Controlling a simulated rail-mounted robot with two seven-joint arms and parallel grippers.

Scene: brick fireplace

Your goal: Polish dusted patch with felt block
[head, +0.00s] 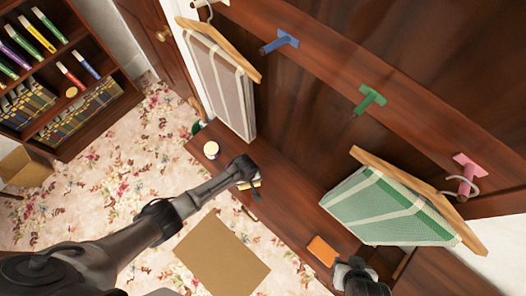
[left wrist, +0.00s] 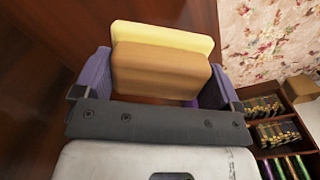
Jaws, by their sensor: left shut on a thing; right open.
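My left gripper (head: 252,184) is over the brown wooden bench top (head: 285,215). It is shut on the felt block (left wrist: 160,72), which has a tan body and a pale yellow layer and sits between the purple fingers in the left wrist view. In the head view the block is mostly hidden by the gripper. I cannot tell whether it touches the wood. I cannot make out a dusted patch. My right gripper (head: 358,270) is open at the bottom right, close to an orange block (head: 322,250) on the bench.
A green checked cloth (head: 390,208) and a pinkish cloth (head: 220,80) hang on wooden hangers above the bench. Blue (head: 281,42) and green (head: 369,99) pegs line the panel. A small round jar (head: 211,149) stands at the bench's far end. A cardboard box (head: 222,255) is on the floor.

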